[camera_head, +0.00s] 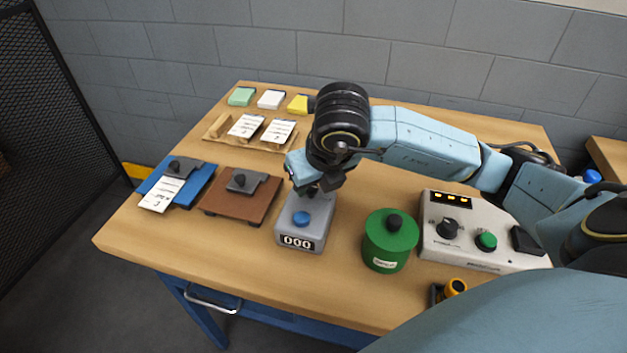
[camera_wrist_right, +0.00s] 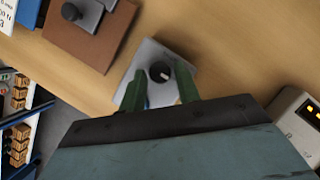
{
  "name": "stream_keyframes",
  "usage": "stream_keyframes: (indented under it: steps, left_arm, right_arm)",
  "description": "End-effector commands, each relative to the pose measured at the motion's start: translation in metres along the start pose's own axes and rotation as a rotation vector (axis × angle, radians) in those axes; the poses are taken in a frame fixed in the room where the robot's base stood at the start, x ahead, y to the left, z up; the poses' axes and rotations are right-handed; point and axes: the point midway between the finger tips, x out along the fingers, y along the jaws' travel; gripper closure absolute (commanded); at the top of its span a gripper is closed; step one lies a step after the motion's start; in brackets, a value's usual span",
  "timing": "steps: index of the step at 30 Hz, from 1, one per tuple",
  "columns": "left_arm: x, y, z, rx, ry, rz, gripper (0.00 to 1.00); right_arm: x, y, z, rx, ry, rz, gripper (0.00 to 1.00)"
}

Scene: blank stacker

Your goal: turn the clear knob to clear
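The grey counter box (camera_head: 314,236) stands on the table with a blue button on top and a front display reading 000. Its dark round knob (camera_wrist_right: 160,72) with a white mark shows in the right wrist view; in the head view my gripper hides it. My right gripper (camera_head: 316,191) is over the back part of the box. In the right wrist view its two green fingers (camera_wrist_right: 159,82) are apart, one on each side of the knob. I cannot tell whether they touch it. My left gripper is not in view.
A brown board (camera_head: 238,208) and a blue board (camera_head: 200,187) with clamps lie left of the box. A green canister (camera_head: 390,241) and a grey control panel (camera_head: 480,253) stand to the right. A cardboard tray (camera_head: 217,130) and several coloured stacks are at the back.

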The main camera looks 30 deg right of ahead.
Motion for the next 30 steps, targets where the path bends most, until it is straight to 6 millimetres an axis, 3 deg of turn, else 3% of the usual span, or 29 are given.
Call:
stream_keyframes:
  steps: [3,14,17,30]
  left_arm:
    - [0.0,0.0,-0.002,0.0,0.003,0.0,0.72]
    - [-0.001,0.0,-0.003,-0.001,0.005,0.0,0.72]
    - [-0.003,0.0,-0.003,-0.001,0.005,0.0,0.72]
    - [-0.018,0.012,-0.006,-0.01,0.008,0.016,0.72]
  right_arm:
    - [0.0,0.0,0.0,0.0,0.0,0.0,0.53]
    - [-0.006,0.0,0.001,-0.002,-0.001,0.002,0.53]
    - [-0.02,0.0,0.001,-0.001,-0.003,0.002,0.53]
    - [-0.114,0.0,0.002,-0.002,-0.005,0.001,0.53]
